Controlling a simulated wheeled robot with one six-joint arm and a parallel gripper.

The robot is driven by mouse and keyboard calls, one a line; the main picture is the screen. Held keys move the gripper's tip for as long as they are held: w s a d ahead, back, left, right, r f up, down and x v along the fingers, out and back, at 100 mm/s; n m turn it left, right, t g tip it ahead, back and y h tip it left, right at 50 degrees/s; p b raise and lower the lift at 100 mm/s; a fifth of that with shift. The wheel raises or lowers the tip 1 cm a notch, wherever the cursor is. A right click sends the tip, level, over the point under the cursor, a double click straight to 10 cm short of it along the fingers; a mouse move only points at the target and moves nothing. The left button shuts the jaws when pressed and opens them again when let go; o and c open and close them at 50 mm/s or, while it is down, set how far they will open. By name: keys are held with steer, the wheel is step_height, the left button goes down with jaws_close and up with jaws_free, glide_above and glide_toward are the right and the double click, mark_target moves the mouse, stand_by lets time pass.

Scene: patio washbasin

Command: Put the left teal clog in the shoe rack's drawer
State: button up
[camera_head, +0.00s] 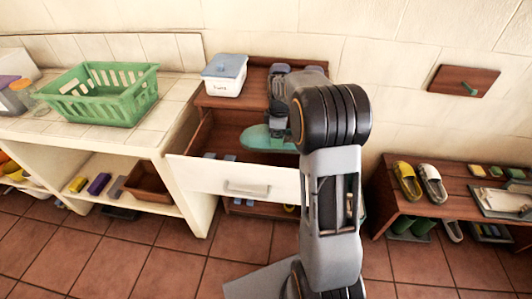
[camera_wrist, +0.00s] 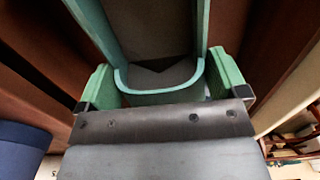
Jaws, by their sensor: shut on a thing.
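The teal clog (camera_head: 262,138) is held over the open drawer (camera_head: 235,184) of the shoe rack (camera_head: 257,73). The drawer has a white front with a handle and a brown inside. In the wrist view, the rim of the clog (camera_wrist: 160,94) and its dark grey inside show between the two green fingers of my gripper (camera_wrist: 163,80). My gripper is shut on the clog. In the head view my arm hides most of my gripper, the clog's right end and the right part of the drawer. Small blue-grey things (camera_head: 229,158) show at the drawer's left.
A white box with a blue lid (camera_head: 225,76) stands on the rack top. A tiled counter (camera_head: 150,120) with a green basket (camera_head: 102,92) is at the left. A bench (camera_head: 400,205) with yellow and white shoes is at the right. Tiled floor is clear in front.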

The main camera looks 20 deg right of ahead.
steer(key=shift+f, duration=4)
steer(key=shift+f, duration=0.1)
steer(key=o, duration=0.8)
step_height(320, 180, up, 12)
steer(key=shift+s+f, duration=0.1)
steer(key=shift+f, duration=0.1)
steer(key=s+a+m+t, duration=0.1)
steer(key=s+a+m, duration=0.2)
steer(key=s, duration=0.4)
steer(key=s+a+r+m+t, duration=0.1)
steer(key=s+a+m, duration=0.3)
steer(key=s, duration=0.3)
steer(key=s+a+r+m+t, duration=0.1)
steer(key=s+a+m, duration=0.2)
steer(key=s+m, duration=0.2)
steer(key=shift+s+a+p, duration=0.15)
steer(key=shift+s, duration=0.55)
steer(key=shift+s+a+p, duration=0.15)
steer(key=shift+s, duration=0.55)
steer(key=shift+r, duration=0.1)
